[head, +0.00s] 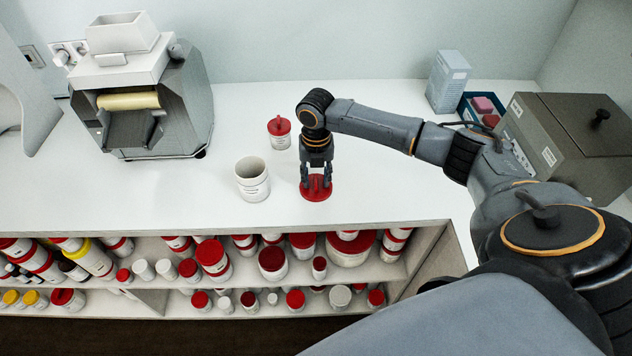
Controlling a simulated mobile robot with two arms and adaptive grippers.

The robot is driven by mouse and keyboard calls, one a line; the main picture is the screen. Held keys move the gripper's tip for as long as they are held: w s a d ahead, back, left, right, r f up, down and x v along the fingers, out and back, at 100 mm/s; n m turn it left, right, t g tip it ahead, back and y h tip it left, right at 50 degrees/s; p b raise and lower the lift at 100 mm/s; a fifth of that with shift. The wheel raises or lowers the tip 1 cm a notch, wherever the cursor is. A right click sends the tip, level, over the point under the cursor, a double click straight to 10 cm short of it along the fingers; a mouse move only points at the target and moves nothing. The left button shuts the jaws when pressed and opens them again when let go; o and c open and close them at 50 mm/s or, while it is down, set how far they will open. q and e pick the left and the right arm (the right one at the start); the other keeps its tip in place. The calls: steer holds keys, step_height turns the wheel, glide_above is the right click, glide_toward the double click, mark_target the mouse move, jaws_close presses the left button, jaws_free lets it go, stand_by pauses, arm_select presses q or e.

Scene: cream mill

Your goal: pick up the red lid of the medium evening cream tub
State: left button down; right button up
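The red lid (316,193) lies flat on the white counter. My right gripper (316,179) points straight down just over it. Its two fingers stand apart on either side of the lid's middle, and no grip on the lid shows. The fingers partly hide the lid's top. An open white tub (252,180) with a printed label stands upright to the left of the lid, without a lid on it. A smaller white tub (280,140) with its red lid on stands farther back. My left gripper is not in view.
A grey roller mill (140,90) stands at the back left. A grey box (560,150) with a black knob, a blue tray (470,106) and a pale carton (447,82) are at the right. Shelves below the counter's front edge (200,231) hold many tubs.

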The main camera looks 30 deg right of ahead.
steer(key=shift+c, duration=0.4)
jaws_close()
steer(key=shift+r, duration=0.1)
